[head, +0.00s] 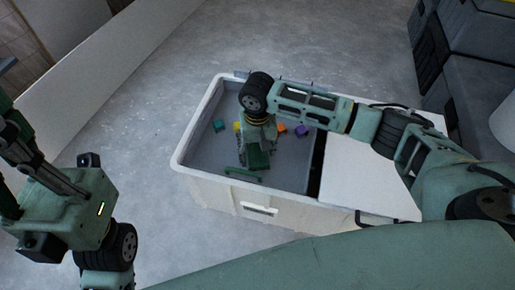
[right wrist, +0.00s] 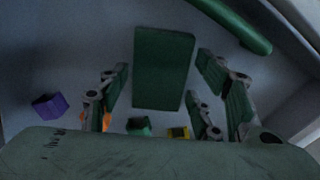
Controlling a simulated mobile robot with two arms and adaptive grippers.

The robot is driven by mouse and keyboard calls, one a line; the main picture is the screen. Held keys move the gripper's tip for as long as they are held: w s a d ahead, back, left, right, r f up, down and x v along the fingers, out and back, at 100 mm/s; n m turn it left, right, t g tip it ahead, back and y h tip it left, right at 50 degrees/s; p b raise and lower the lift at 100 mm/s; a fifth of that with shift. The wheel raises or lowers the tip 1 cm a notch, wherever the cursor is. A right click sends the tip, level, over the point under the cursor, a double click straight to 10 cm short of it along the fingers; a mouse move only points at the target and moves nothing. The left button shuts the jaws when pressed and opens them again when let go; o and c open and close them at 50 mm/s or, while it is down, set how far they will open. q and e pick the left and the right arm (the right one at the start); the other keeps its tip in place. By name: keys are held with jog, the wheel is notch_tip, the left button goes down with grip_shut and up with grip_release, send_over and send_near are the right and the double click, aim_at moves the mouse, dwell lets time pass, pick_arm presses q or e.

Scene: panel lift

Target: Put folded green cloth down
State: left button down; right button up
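The folded green cloth (right wrist: 163,65) is a dark green rectangle between the fingers of my right gripper (right wrist: 165,95) in the right wrist view. Those fingers are spread, with gaps on both sides of the cloth. In the head view the cloth (head: 257,158) shows below my right gripper (head: 258,142), inside the bin (head: 180,158). Whether the cloth rests on the bin floor is hard to tell. My left gripper (head: 22,150) is at the left edge, away from the bin and partly cut off; its fingertips are unclear.
A green bar (head: 243,173) lies in the bin near its front wall. Several small blocks lie around, including a purple block (head: 302,130) and a teal block (head: 219,125). A white panel (head: 368,180) covers the bin's right side. Dark crates (head: 470,90) stand at the right.

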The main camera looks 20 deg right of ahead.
jog(key=shift+o, duration=0.9)
